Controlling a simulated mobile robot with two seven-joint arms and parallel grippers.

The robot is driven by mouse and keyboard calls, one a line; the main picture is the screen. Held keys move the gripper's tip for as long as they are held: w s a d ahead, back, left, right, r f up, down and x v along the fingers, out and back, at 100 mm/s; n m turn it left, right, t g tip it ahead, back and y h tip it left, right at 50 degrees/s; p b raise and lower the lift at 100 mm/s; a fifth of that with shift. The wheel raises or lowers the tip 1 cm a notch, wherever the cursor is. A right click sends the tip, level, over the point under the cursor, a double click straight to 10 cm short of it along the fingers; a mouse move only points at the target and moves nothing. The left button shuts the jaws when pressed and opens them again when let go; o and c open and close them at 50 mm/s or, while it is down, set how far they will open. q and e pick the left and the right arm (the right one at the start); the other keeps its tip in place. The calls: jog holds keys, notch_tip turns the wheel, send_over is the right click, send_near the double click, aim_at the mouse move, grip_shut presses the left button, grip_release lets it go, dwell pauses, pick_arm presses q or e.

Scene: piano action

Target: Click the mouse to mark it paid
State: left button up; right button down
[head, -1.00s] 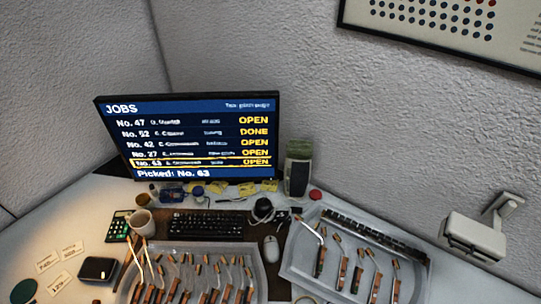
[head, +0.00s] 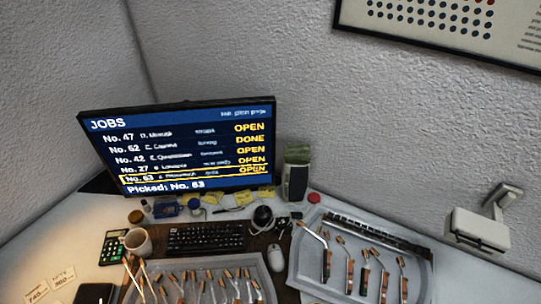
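The white mouse (head: 275,257) lies on the dark desk mat, right of the black keyboard (head: 206,238) and between two trays. The monitor (head: 180,150) stands behind the keyboard. It shows a JOBS list with No. 47, 52, 42, 27 and 63. No. 52 reads DONE and the others read OPEN. The No. 63 row is outlined in yellow, and the bottom line reads "Picked: No. 63". Neither of my grippers shows in the head view, and nothing is touching the mouse.
A left tray (head: 263,276) and a right tray (head: 425,275) hold several piano action parts. A mug (head: 138,242), a green calculator (head: 112,247) and paper tags (head: 36,292) are at left. A small speaker-like box (head: 296,180) and a red button (head: 314,197) stand behind the right tray.

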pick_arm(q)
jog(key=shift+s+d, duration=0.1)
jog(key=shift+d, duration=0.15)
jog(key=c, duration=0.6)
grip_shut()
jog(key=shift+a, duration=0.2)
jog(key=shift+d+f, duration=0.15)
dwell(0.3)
